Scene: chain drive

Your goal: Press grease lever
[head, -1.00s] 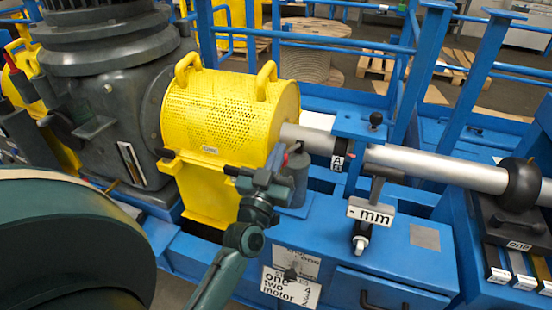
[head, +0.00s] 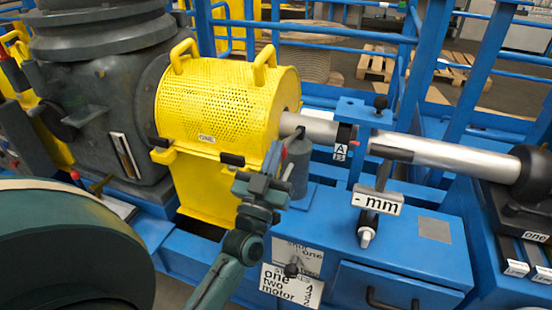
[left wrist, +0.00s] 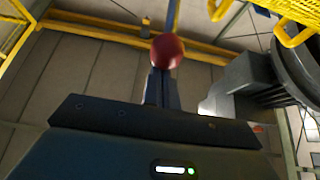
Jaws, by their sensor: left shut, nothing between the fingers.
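My left gripper (head: 274,160) comes up from the bottom of the head view, with its thin fingers pointing up in front of the yellow guard. Its fingers are shut and empty. A dark grey cylinder with a tapered top (head: 299,168) stands just right of the fingertips. A small reddish spot shows between them, too small to tell apart clearly. In the left wrist view, a dark red ball knob (left wrist: 167,50) lies straight ahead of the shut fingers (left wrist: 158,80). I cannot tell whether they touch it. The lever's stem is hidden. My right gripper is not in view.
The perforated yellow guard (head: 215,105) stands close behind my left gripper. A steel shaft (head: 440,150) runs right from it. A "- mm" sign (head: 378,202) and the blue machine frame (head: 400,255) lie to the right. A sign reading "one two motor" (head: 291,287) is below.

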